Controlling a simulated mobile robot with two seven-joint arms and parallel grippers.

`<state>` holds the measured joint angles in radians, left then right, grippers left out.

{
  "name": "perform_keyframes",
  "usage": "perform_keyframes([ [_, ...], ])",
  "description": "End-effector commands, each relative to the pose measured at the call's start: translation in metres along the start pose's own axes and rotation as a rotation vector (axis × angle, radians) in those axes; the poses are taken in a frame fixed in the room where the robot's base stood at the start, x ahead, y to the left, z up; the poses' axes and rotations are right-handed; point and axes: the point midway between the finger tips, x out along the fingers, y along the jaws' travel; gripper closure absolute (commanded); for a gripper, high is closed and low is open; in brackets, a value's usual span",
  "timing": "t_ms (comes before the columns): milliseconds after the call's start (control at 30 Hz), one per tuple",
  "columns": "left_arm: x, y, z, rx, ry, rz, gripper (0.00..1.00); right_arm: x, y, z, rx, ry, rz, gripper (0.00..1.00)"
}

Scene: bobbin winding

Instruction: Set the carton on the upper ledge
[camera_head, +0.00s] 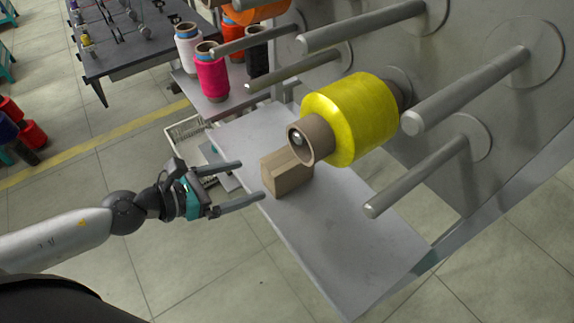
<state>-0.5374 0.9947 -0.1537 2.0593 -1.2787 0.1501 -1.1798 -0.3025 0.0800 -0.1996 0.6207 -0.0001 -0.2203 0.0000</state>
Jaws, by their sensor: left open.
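My left gripper (251,181) is open and empty, just left of the carton. Its two fingers point at the carton, and I see no contact. My right gripper is not in view. I cannot tell from this view which surface is the upper ledge.
The yellow spool (350,118) sits on a peg of the grey panel. Several bare pegs (418,175) stick out above the ledge. Pink (212,76) and white (188,48) spools stand on a shelf behind. The ledge's front right is clear.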

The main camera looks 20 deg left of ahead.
Motion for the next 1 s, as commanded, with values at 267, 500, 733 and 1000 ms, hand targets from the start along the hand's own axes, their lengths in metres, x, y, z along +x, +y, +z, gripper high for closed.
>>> perform_keyframes([
  [267, 0.022, 0.002, 0.002, 0.002, -0.002, 0.002, 0.00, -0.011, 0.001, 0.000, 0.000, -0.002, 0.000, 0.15],
  [500, 0.045, 0.001, 0.002, 0.001, -0.002, 0.001, 0.00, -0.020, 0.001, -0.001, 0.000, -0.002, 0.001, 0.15],
  [733, 0.070, 0.001, 0.001, 0.000, -0.001, 0.001, 0.00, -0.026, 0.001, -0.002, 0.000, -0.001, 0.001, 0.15],
  [1000, 0.082, 0.001, 0.001, 0.001, 0.000, -0.001, 0.00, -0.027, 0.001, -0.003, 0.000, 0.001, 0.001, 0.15],
])
